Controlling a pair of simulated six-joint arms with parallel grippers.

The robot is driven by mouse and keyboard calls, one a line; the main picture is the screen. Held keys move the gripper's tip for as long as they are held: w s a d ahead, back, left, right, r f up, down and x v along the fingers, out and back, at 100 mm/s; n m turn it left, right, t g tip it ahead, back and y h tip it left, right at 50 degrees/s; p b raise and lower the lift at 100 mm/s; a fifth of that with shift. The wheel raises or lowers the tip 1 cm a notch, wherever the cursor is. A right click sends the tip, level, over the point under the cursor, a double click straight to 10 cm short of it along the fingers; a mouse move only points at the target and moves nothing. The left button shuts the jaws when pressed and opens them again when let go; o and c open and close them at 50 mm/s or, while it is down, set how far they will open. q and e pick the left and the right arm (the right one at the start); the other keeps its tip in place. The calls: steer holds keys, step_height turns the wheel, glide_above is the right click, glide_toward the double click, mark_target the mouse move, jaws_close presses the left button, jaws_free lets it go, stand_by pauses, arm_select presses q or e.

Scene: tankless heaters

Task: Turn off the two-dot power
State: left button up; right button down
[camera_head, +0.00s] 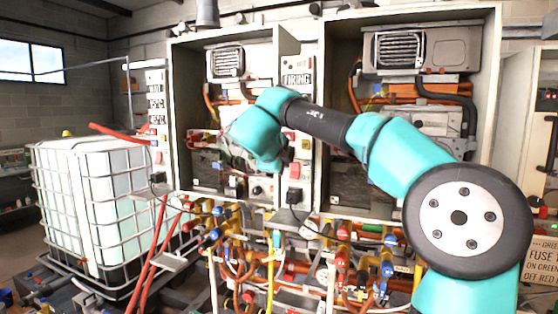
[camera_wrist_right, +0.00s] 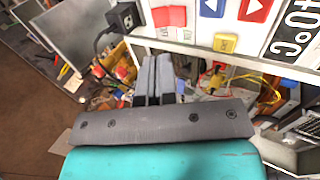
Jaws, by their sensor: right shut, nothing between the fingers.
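The narrow control panel (camera_head: 299,78) between the two heater cabinets carries lettering, with a red part (camera_head: 295,170) low on it. In the right wrist view a panel edge carries a red switch (camera_wrist_right: 169,16), a blue-marked button, a red-marked button (camera_wrist_right: 255,8) and a yellow button (camera_wrist_right: 225,43). I cannot make out two-dot marks on any switch. My right gripper (camera_wrist_right: 157,75) is shut and empty, with its grey fingers below the red switch and apart from it. In the head view its fingers are hidden by my teal wrist. My left gripper is not in view.
A black plug (camera_wrist_right: 121,18) with a cable sits left of the red switch. Several pipes and valves (camera_head: 340,260) crowd the space below the cabinets. A caged white tank (camera_head: 90,190) stands at left. Another lettered panel (camera_head: 155,95) is on the left cabinet edge.

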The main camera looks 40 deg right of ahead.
mark_target(293, 175)
steer(key=x, duration=0.9)
steer(key=shift+w+d+f, duration=0.15)
steer(key=shift+d+f, duration=0.05)
steer(key=shift+d, duration=0.15)
steer(key=shift+w+a, duration=0.1)
